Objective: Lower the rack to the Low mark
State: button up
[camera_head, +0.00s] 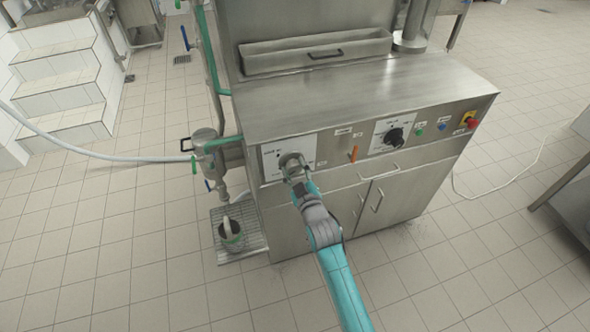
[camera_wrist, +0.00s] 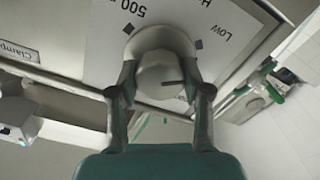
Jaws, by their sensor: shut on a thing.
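My gripper (camera_head: 294,168) is at the left end of the machine's front panel in the head view. In the wrist view, my gripper (camera_wrist: 160,80) is shut around a round grey knob (camera_wrist: 163,62), one finger on each side. A short dark line on the knob points right, toward the right finger. The white plate (camera_wrist: 105,50) behind it carries "500" and "Low" (camera_wrist: 232,28) lettering, turned over, and two black square marks. Which mark belongs to "Low" is unclear. In the head view, a wire rack (camera_head: 253,243) sits low at left under a spout, bearing a grey vessel (camera_head: 231,238).
A second, black dial (camera_head: 394,136), an orange lever (camera_head: 354,154) and coloured buttons are further right on the panel. Cupboard doors with handles (camera_head: 376,200) are below. A hose (camera_head: 90,152) runs left from the pipework. The tiled floor in front is clear.

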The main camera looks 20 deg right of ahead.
jog(key=shift+n, duration=1.1)
jog(key=o, duration=1.2)
jog(key=shift+c, duration=0.2)
jog(key=s, duration=1.2)
